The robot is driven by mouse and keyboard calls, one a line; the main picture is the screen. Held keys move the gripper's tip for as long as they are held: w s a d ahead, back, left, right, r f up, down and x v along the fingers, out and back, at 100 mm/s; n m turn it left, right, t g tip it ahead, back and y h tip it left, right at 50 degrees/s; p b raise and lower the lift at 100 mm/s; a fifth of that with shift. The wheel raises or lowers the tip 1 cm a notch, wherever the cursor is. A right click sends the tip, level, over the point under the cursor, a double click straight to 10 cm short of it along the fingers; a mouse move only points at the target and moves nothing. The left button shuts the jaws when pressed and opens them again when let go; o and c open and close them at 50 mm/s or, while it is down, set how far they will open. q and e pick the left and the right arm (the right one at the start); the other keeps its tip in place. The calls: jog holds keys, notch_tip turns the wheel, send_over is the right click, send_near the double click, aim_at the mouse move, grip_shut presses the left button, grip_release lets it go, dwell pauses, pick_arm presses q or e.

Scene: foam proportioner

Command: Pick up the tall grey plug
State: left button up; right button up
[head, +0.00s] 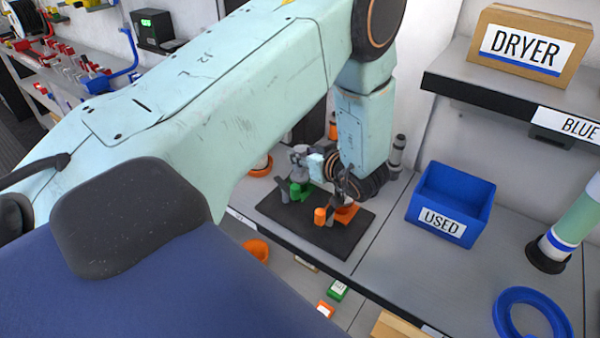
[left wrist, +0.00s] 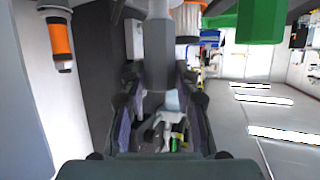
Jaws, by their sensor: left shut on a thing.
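The tall grey plug (left wrist: 157,55) shows in the left wrist view as a plain grey cylinder between the two fingers of my left gripper (left wrist: 158,100). The fingers are shut on it from both sides. In the head view my left gripper (head: 316,165) is low over the black mat, and a grey piece (head: 299,153) shows at its fingertips. I cannot tell whether the plug's end is clear of what is under it. My right gripper is in neither view.
Green (head: 300,190) and orange (head: 321,215) parts sit close by on the black mat (head: 330,238). A blue USED bin (head: 452,205) stands to the right, with a blue ring (head: 530,315) in front. A DRYER box (head: 530,47) is on the shelf above.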

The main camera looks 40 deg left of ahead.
pick_arm(q)
jog(key=shift+a, duration=0.1)
grip_shut()
jog(key=shift+w, duration=0.1)
